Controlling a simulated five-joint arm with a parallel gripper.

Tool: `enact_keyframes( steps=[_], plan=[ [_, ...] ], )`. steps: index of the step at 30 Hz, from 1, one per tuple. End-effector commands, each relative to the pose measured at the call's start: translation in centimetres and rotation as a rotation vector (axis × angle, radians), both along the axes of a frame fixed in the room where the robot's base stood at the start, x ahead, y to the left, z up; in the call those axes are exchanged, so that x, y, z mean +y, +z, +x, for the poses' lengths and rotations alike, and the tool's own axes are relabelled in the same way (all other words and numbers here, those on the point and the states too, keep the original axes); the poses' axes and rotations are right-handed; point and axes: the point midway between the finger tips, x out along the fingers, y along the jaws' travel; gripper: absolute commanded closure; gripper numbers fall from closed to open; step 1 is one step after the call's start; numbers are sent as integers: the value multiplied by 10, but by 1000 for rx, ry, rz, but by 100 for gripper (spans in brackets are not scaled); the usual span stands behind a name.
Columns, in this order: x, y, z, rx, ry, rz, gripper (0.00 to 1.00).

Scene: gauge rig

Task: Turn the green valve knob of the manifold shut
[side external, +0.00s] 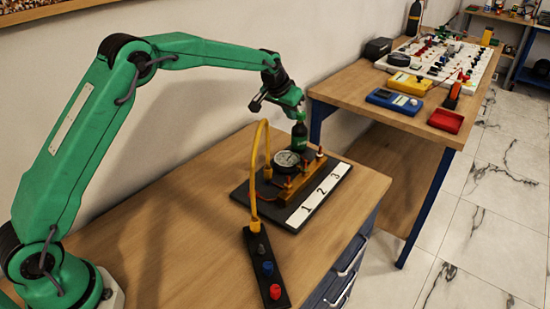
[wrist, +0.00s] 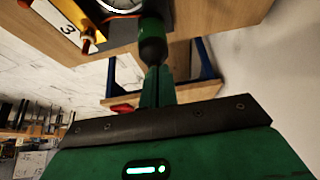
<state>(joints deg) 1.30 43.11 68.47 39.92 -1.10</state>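The manifold is a brass-coloured block (side external: 291,187) with a round white-faced gauge (side external: 287,160), on a black base plate (side external: 243,193) with white labels 1, 2 and 3. My gripper (side external: 300,130) points down at the manifold's far end, behind the gauge. A green part, apparently the green valve knob (side external: 299,144), shows just below its dark fingertips. In the wrist view, the green part (wrist: 151,30) lies against the dark tip of my gripper (wrist: 152,50).
A yellow hose (side external: 254,165) arches from the manifold to a black box (side external: 258,262) with black, blue and red knobs. Bare wood lies left of the plate.

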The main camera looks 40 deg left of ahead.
Motion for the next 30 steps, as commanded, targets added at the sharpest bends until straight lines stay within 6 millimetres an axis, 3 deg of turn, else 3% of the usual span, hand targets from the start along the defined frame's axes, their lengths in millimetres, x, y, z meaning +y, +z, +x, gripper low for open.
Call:
enact_keyframes(
  steps=[30],
  plan=[
    [3, 1, -7, -4, 2, 1, 100]
  ],
)
